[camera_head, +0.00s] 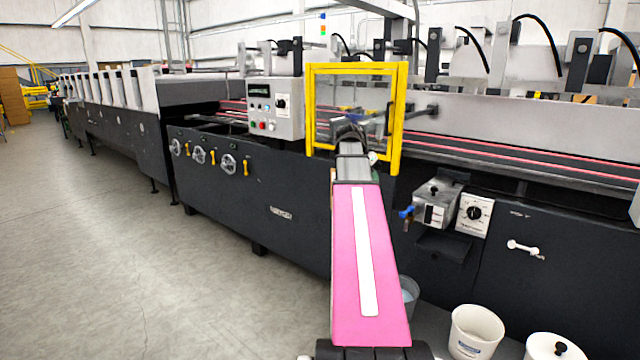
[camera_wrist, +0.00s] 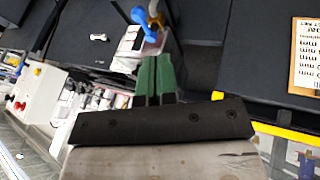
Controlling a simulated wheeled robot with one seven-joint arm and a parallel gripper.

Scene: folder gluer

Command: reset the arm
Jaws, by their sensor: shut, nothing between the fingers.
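My arm (camera_head: 366,260), pink with a white strip, reaches from the bottom of the head view toward the folder gluer (camera_head: 270,215). My gripper sits at its far end, in front of the yellow-framed guard (camera_head: 398,120); its fingertips are not clear in the head view. In the wrist view my gripper (camera_wrist: 155,80) shows two green fingers side by side, shut with nothing between them. They point toward a blue-handled valve (camera_wrist: 143,16) on the machine. Whether the gripper touches the guard cannot be told.
A grey control box (camera_head: 275,108) stands left of the guard. A glue unit (camera_head: 436,203) with a blue valve juts out at right. The floor at left (camera_head: 110,260) is clear.

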